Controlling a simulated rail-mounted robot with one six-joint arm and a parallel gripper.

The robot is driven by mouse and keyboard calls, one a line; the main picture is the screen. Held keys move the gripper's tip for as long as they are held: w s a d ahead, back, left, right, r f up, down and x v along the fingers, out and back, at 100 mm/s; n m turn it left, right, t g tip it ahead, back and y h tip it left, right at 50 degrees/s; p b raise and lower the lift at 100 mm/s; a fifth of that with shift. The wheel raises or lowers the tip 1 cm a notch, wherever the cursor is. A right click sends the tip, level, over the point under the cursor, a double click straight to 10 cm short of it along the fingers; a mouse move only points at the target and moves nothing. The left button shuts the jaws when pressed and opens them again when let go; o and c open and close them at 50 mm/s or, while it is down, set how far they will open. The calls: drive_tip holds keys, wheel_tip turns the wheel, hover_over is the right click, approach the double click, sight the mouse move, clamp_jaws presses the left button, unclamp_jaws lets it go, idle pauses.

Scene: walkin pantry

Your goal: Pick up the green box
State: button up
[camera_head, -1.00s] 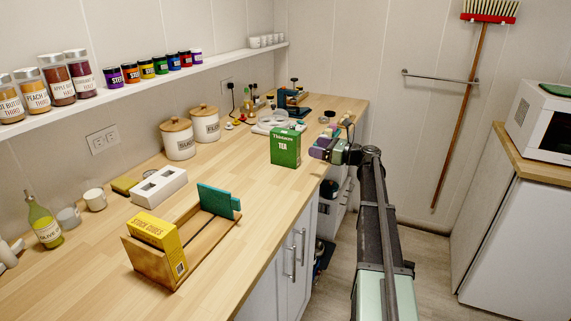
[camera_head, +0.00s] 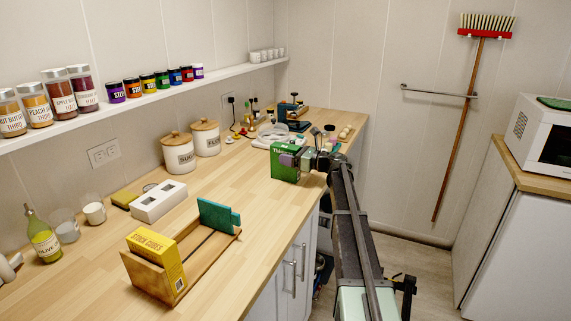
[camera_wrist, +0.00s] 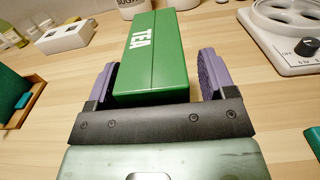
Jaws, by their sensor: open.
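The green tea box (camera_head: 284,164) stands upright on the wooden counter, near its front edge, with my arm reaching in from the right. In the wrist view the green box (camera_wrist: 152,55) lies between the two purple finger pads of my gripper (camera_wrist: 158,80). The gripper is open, with a visible gap on the box's right side and a narrower one on its left. In the head view my gripper (camera_head: 297,160) is at the box's right side and hides part of its front.
A wooden holder (camera_head: 206,262) with a yellow box (camera_head: 158,258) and a teal item (camera_head: 217,216) is at the front left. Two canisters (camera_head: 179,155) stand behind, toward the wall. Bare counter lies left of the box.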

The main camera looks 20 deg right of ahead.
drive_tip(key=c, duration=1.1)
wheel_tip(320, 180, up, 20)
drive_tip(key=p, duration=2)
drive_tip(key=shift+r, duration=0.1)
